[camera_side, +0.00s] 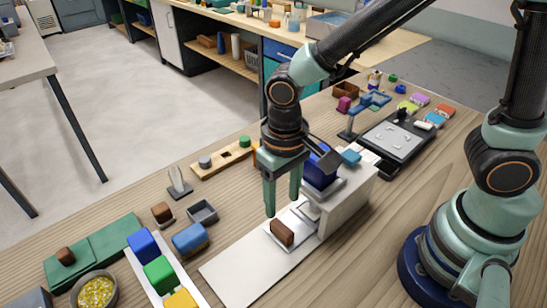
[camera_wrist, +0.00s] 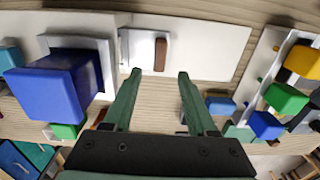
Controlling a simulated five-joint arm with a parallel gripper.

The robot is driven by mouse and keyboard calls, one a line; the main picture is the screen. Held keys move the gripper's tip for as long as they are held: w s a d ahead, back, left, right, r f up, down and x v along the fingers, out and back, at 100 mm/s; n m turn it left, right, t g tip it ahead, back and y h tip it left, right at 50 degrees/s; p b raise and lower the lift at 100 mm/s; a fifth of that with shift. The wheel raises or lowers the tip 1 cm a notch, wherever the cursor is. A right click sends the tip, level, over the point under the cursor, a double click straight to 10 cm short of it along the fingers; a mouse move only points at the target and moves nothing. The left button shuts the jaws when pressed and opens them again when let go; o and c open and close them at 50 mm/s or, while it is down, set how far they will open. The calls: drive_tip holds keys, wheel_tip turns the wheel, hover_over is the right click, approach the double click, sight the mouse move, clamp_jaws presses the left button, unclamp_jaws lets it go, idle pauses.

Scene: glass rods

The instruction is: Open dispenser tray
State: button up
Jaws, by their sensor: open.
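The dispenser (camera_side: 345,200) is a pale box with a large blue block (camera_side: 318,172) on top. It also shows at the left in the wrist view (camera_wrist: 108,22), with the blue block (camera_wrist: 50,88) below. A white tray (camera_side: 300,243) juts from its left side over a white board. A brown block-like piece (camera_side: 282,233) is at the tray; it also shows in the wrist view (camera_wrist: 160,54). I cannot tell whether it is a handle. My gripper (camera_side: 281,207) points down, open and empty, just above and behind the brown piece. Its fingertips (camera_wrist: 160,74) appear apart from it.
The white board (camera_side: 240,270) is bare left of the tray. A rack of coloured blocks (camera_side: 160,272), a grey bin (camera_side: 202,212) and a yellow-filled bowl (camera_side: 95,291) stand at the left. A wooden holder (camera_side: 222,160) lies behind. A dark-framed panel (camera_side: 394,140) is at the right.

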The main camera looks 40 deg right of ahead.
sight(282, 227)
wheel_tip(282, 227, down, 9)
drive_tip(key=shift+f, duration=0.1)
idle(0.3)
clamp_jaws()
idle(1.5)
